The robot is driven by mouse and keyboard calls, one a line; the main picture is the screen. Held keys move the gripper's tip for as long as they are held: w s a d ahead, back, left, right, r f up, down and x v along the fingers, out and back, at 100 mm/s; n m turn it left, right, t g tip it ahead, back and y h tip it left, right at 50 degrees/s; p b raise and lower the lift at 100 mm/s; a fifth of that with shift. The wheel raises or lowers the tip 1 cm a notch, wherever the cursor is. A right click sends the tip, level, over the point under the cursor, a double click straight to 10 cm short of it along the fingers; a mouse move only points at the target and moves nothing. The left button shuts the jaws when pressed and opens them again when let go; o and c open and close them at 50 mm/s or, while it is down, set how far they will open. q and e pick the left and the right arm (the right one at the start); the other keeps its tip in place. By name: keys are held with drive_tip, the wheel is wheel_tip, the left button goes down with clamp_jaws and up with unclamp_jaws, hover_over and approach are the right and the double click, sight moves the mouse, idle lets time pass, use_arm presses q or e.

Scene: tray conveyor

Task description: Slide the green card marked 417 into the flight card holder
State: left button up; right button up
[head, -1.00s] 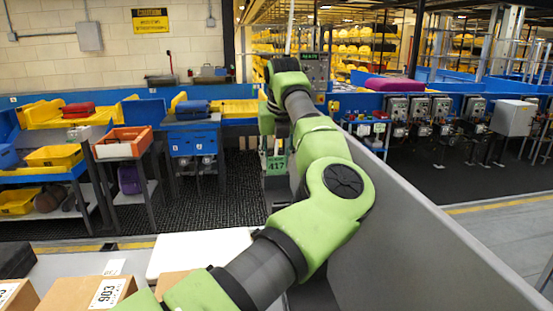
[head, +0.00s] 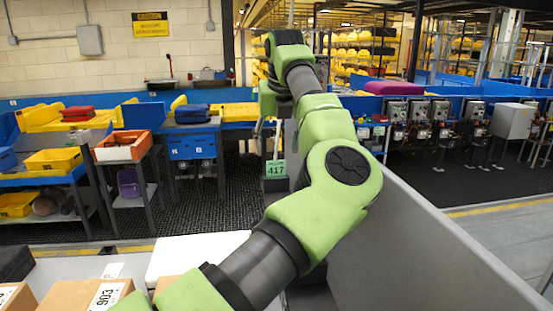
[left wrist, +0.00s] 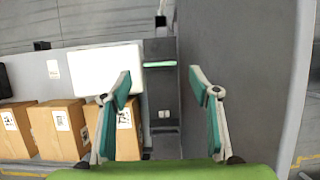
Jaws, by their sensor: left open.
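The green card marked 417 (head: 276,169) stands upright in the grey flight card holder (head: 276,185), beyond the white panel in the head view. From above, the left wrist view shows the card's green top edge (left wrist: 160,64) lying across the grey holder (left wrist: 161,100). My left gripper (head: 271,130) is above the card in the head view. In the left wrist view the two teal-padded fingers of this gripper (left wrist: 160,82) are spread wide, with nothing between them, apart from the card. My right gripper is not in view.
A tall grey wall (head: 430,240) runs close along the right of my left arm. Cardboard boxes (head: 78,296) and a white panel (head: 192,254) are at the near left. Stands with yellow and orange trays (head: 124,145) are farther left.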

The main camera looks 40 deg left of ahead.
use_arm(q)
drive_tip(key=v, duration=0.5)
drive_tip(key=shift+r, duration=0.1)
idle(0.4)
